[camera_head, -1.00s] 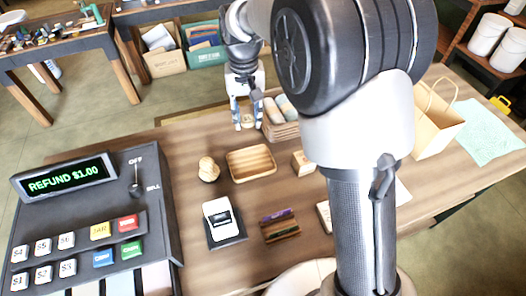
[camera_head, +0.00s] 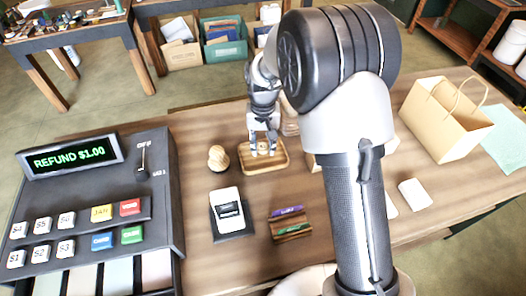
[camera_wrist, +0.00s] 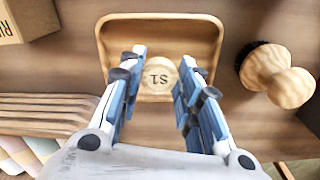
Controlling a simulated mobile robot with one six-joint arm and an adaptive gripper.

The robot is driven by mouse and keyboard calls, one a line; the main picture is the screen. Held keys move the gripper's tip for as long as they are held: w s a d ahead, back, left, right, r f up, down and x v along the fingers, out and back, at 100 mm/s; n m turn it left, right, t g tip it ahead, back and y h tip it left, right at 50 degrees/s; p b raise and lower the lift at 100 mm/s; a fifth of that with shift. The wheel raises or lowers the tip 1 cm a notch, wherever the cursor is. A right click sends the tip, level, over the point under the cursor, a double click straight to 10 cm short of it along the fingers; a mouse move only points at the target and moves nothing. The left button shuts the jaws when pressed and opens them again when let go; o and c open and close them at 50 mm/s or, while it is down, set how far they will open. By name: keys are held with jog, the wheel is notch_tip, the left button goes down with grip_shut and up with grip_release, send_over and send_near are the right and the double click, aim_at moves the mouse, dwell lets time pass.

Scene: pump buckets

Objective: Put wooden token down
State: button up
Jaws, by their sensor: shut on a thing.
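The round wooden token (camera_wrist: 159,76) is marked S1 and sits between the fingertips of my gripper (camera_wrist: 158,72) in the wrist view. My gripper is shut on it. The wooden tray (camera_wrist: 160,23) with a raised rim lies just beneath and beyond the token. In the head view my gripper (camera_head: 264,150) is over the wooden tray (camera_head: 284,166), low above its floor. The token is mostly hidden by the fingers there. I cannot tell whether it touches the tray.
A wooden brush (camera_head: 217,158) stands just left of the tray. A card reader (camera_head: 228,212) and a pen holder (camera_head: 290,224) are nearer. The register (camera_head: 95,195) reads REFUND $1.00. A paper bag (camera_head: 445,117) stands at right. A slatted crate (camera_wrist: 45,115) is beside the gripper.

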aim_at(263, 147)
jog(key=shift+f+b, duration=0.3)
jog(key=shift+f, duration=1.3)
jog(key=shift+f, duration=0.25)
jog(key=o, duration=0.7)
jog(key=shift+r, duration=0.1)
notch_tip(263, 147, up, 12)
jog(key=p, duration=0.3)
jog(key=shift+r, duration=0.2)
